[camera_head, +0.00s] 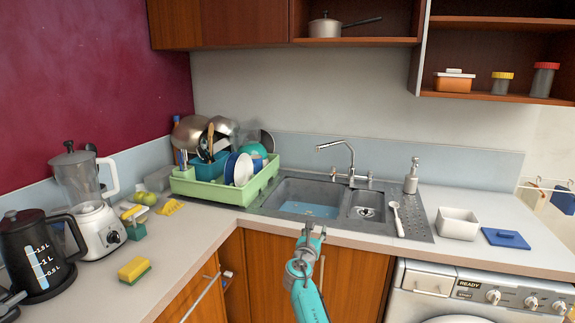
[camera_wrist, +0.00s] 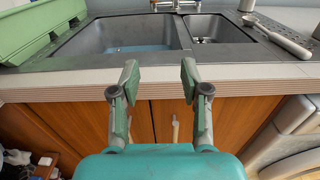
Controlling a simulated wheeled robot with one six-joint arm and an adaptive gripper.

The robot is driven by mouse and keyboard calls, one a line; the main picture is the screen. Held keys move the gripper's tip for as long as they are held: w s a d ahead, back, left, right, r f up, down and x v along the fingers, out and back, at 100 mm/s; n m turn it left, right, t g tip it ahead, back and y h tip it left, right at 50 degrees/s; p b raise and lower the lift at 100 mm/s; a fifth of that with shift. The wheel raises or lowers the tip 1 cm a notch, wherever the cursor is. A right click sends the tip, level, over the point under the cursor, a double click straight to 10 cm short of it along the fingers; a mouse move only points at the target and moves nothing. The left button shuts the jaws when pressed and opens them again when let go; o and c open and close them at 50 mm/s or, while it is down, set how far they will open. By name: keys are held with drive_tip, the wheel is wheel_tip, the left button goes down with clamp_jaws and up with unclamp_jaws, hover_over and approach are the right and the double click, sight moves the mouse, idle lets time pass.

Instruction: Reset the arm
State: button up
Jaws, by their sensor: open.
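My gripper (camera_head: 309,234) is in front of the counter's front edge, below the sink in the head view. In the wrist view its two fingers (camera_wrist: 158,80) are spread apart with nothing between them. My teal arm reaches up from the bottom of the head view. The grey sink (camera_head: 270,205) lies beyond the gripper, with water in its left basin; it also shows in the wrist view (camera_wrist: 68,45).
A green dish rack (camera_head: 213,192) full of dishes stands left of the sink. A white ladle (camera_head: 395,214) lies by the right basin. A white container (camera_head: 458,222) and blue lid (camera_head: 506,239) are at right. A blender (camera_head: 88,195), kettle (camera_head: 38,255) and sponge (camera_head: 133,270) are at left.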

drive_tip(key=s+d+f+m+g+y, duration=0.1)
drive_tip(key=s+d+f+m, duration=0.15)
drive_tip(key=s+f, duration=0.8)
drive_tip(key=s+d+f+m+g+y, duration=0.15)
drive_tip(key=s+f+m, duration=0.4)
drive_tip(key=f, duration=0.75)
drive_tip(key=s+d+f+m+y, duration=0.1)
drive_tip(key=s+f+m, duration=0.3)
drive_tip(key=s, duration=0.8)
drive_tip(key=s+d+f+m+y, duration=0.15)
drive_tip(key=s+f, duration=0.35)
drive_tip(key=s, duration=0.8)
drive_tip(key=s+d+r+m+y, duration=0.1)
drive_tip(key=s+r+m, duration=0.25)
drive_tip(key=s, duration=0.95)
drive_tip(key=s+r+m, duration=0.2)
drive_tip(key=s+m, duration=0.3)
drive_tip(key=s, duration=0.7)
drive_tip(key=s+d+r+m, duration=0.1)
drive_tip(key=s+r+m, duration=0.9)
drive_tip(key=s+r, duration=0.5)
wheel_tip(320, 180, up, 3)
drive_tip(key=shift+s+d+r, duration=0.1)
drive_tip(key=shift+s+d, duration=0.1)
drive_tip(key=shift+d, duration=0.15)
